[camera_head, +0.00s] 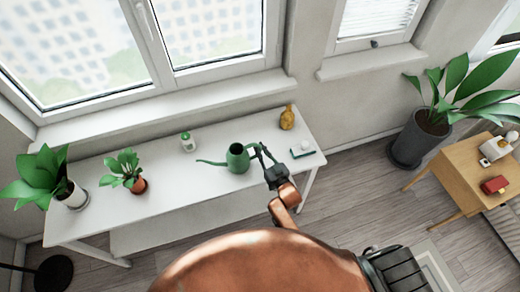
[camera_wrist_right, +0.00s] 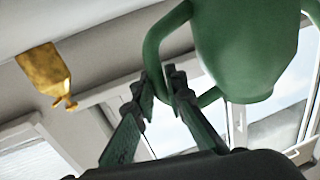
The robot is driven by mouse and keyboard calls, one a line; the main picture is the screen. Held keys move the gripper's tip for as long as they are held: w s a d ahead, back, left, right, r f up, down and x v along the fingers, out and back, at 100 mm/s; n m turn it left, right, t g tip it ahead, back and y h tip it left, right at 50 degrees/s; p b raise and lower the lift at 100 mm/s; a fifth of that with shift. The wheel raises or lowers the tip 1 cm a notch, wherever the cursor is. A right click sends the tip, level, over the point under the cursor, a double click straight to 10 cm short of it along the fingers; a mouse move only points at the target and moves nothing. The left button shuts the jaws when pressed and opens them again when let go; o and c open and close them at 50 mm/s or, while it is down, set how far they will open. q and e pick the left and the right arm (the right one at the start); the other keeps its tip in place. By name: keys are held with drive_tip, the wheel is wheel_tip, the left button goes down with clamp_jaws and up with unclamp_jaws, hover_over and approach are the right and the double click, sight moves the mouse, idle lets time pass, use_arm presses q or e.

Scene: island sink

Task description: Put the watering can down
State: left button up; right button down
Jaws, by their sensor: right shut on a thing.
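The green watering can (camera_head: 237,159) is at the right part of the white table (camera_head: 180,190), with its spout toward the left. From the head view I cannot tell whether its base touches the table top. My right gripper (camera_head: 262,155) is at the can's handle side. In the right wrist view the fingers of my right gripper (camera_wrist_right: 160,95) are shut on the handle of the green watering can (camera_wrist_right: 245,50). The can's base is not clearly visible. My left gripper is not in view.
A yellow bottle-like object (camera_head: 287,118) stands behind the can, near the back edge. A small green-and-white bottle (camera_head: 188,142) and potted plants (camera_head: 126,172) stand to the left. A flat green item (camera_head: 303,150) lies right of my gripper. The table's front middle is clear.

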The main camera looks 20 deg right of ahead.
drive_tip(key=shift+f, duration=0.1)
drive_tip(key=c, duration=2)
unclamp_jaws()
drive_tip(key=shift+o, duration=0.2)
drive_tip(key=shift+r, duration=0.2)
drive_tip(key=v, duration=1.2)
